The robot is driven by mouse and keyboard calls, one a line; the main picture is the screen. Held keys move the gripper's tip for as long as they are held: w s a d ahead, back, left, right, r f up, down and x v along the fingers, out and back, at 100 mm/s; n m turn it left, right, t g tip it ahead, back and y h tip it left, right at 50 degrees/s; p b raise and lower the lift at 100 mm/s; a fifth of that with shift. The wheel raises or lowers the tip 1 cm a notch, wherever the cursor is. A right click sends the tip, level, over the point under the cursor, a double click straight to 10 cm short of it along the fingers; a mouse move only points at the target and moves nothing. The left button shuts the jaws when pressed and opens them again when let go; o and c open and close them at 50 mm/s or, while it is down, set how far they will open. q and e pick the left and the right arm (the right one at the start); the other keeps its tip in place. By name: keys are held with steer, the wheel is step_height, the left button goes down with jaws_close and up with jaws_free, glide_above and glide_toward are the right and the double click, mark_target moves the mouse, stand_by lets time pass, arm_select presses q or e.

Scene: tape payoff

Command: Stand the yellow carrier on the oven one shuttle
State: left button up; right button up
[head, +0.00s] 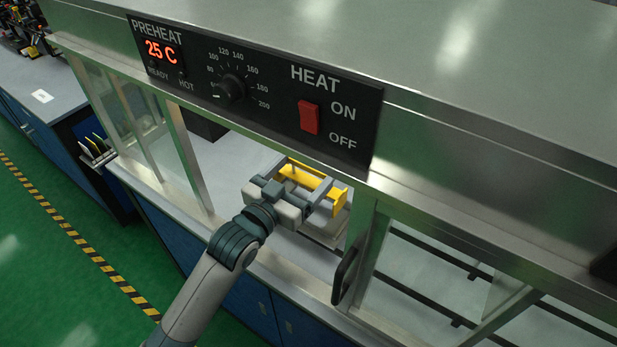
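The yellow carrier (339,197) is inside the oven opening under the control panel, partly hidden by my gripper. My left gripper (306,176) reaches in from the lower left, its grey fingers well apart. A yellow bar of the carrier shows between the fingers, and a yellow end plate shows beyond the right finger. I cannot tell whether the fingers press on the carrier. A pale flat part (322,236), possibly the shuttle, shows below the carrier; I cannot tell whether they touch. My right gripper is not in view.
The oven's control panel (270,85) reads 25 C and overhangs the opening. A metal-framed door with a black handle (345,275) stands just right of the arm. Dark rails (430,305) run to the right. Glass panels stand left; the green floor (60,270) is clear.

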mark_target(308, 182)
arm_select(q)
steer(key=shift+f+p, duration=0.6)
steer(key=shift+f, duration=1.35)
steer(key=shift+f, duration=0.15)
steer(key=o, duration=1.4)
steer(key=shift+c, duration=0.2)
steer(key=shift+s, duration=0.1)
